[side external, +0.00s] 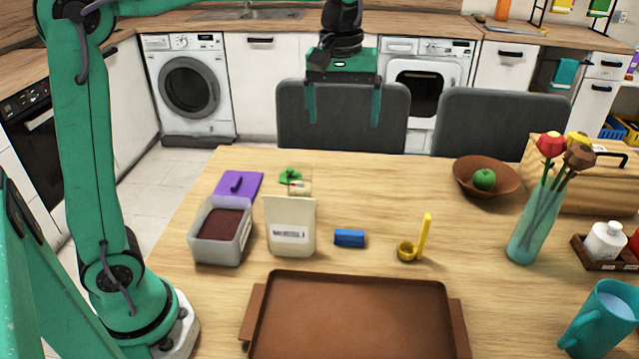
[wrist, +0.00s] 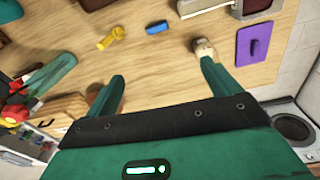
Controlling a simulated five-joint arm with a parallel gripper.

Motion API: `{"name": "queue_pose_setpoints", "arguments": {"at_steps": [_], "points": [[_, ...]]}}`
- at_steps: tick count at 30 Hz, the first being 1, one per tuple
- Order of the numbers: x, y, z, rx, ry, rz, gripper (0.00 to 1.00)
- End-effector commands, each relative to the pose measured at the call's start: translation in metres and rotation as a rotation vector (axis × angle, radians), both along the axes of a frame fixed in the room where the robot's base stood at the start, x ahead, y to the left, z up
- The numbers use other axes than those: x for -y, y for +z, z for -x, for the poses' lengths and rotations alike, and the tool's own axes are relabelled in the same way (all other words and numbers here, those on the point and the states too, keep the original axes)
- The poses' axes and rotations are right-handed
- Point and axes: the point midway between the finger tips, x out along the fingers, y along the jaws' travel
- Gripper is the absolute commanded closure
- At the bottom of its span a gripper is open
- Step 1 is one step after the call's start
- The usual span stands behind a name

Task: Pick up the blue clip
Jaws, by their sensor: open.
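The blue clip (side external: 349,238) is a small block lying on the wooden table, between the cream pouch and the yellow scoop. It also shows in the wrist view (wrist: 158,27), beyond my fingertips and between their lines. My gripper (side external: 343,120) is high above the far side of the table, in front of the grey chairs, with its two green fingers pointing down. In the wrist view my gripper (wrist: 162,72) has its fingers spread wide with nothing between them. The gripper is well apart from the clip.
A cream pouch (side external: 290,228) and a grey tub (side external: 220,232) stand left of the clip. A yellow scoop (side external: 408,251) lies right of it. A brown tray (side external: 350,315) is in front. A brown bowl (side external: 463,180) and teal vase (side external: 527,235) stand farther right.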

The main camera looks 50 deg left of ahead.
Motion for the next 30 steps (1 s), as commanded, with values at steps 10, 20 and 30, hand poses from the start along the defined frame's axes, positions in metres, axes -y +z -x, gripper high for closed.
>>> {"name": "queue_pose_setpoints", "arguments": {"at_steps": [10,20,30], "points": [[0.007,-0.013,-0.023,-0.050,0.076,-0.001,0.11],[0.009,-0.038,-0.030,-0.067,0.104,-0.002,0.11],[0.008,-0.098,-0.029,-0.071,0.104,-0.003,0.11]]}}
